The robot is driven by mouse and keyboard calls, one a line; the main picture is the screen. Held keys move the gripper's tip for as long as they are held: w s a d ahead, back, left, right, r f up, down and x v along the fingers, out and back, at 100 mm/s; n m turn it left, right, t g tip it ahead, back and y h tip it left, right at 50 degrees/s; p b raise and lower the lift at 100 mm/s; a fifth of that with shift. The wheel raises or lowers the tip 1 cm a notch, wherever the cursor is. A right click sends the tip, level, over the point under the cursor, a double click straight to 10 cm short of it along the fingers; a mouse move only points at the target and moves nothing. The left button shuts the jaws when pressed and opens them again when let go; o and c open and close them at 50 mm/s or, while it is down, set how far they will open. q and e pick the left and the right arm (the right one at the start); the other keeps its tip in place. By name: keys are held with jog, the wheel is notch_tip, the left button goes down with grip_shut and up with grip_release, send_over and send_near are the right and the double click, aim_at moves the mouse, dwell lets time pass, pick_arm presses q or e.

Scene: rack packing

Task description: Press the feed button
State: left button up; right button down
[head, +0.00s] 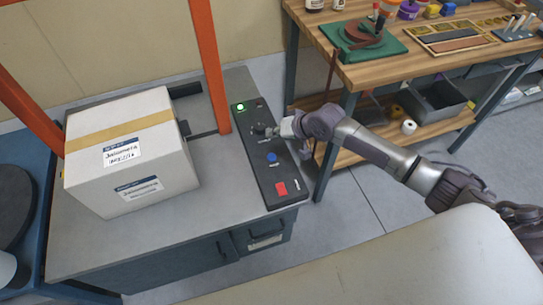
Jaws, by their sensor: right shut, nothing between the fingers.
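A black control panel (268,178) lies along the right side of the grey machine top. The small labels are too small to read, so I cannot tell which is the feed button. My right gripper (275,131) is shut and empty at the panel's right edge, its tip close beside the dark knob. I cannot tell whether they touch. My left gripper is not in view.
A white taped box (130,150) stands on the grey machine top (222,188), between orange frame posts (209,65). A wooden workbench (400,65) with tools and trays is at the upper right. Open floor lies below my right arm.

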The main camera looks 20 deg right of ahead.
jog(key=b, duration=0.8)
send_over(273, 157)
notch_tip(273, 157, down, 8)
jog(key=shift+s+r, duration=0.15)
jog(key=shift+r, duration=0.1)
jog(key=shift+f, duration=0.65)
jog(key=shift+f, duration=0.1)
jog(key=shift+f, duration=0.35)
